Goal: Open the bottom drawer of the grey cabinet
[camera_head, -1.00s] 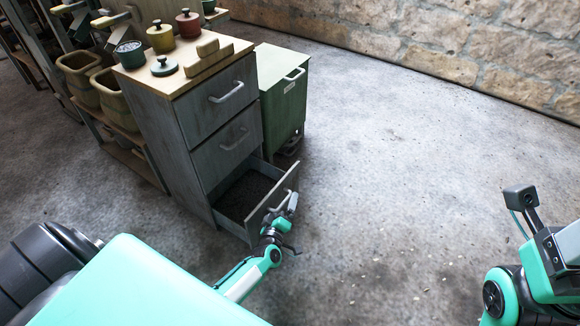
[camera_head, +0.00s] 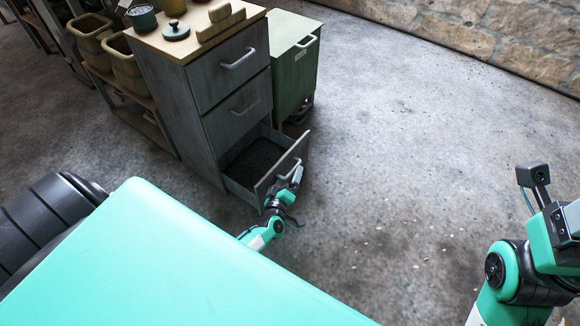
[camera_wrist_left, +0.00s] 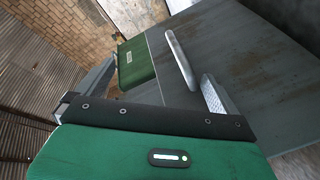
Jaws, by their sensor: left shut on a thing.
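The grey cabinet (camera_head: 172,112) has a wooden top and a stack of drawers. Its bottom drawer (camera_head: 244,186) is pulled out, and dark contents or a dark floor show inside. The two drawers above it are closed. My left gripper (camera_head: 293,182) is at the front of the bottom drawer, shut on its bar handle (camera_head: 289,168). In the left wrist view the pale handle (camera_wrist_left: 180,58) stands out from the grey drawer front (camera_wrist_left: 235,60), between the two fingers. My right arm is at the right edge of the head view, its fingers out of the picture.
A green cabinet (camera_head: 292,75) stands right behind the grey one. A low shelf with tan pots (camera_head: 128,67) is at its left. Jars and wooden blocks (camera_head: 222,22) are on the grey cabinet's top. The concrete floor (camera_head: 400,150) to the right is open.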

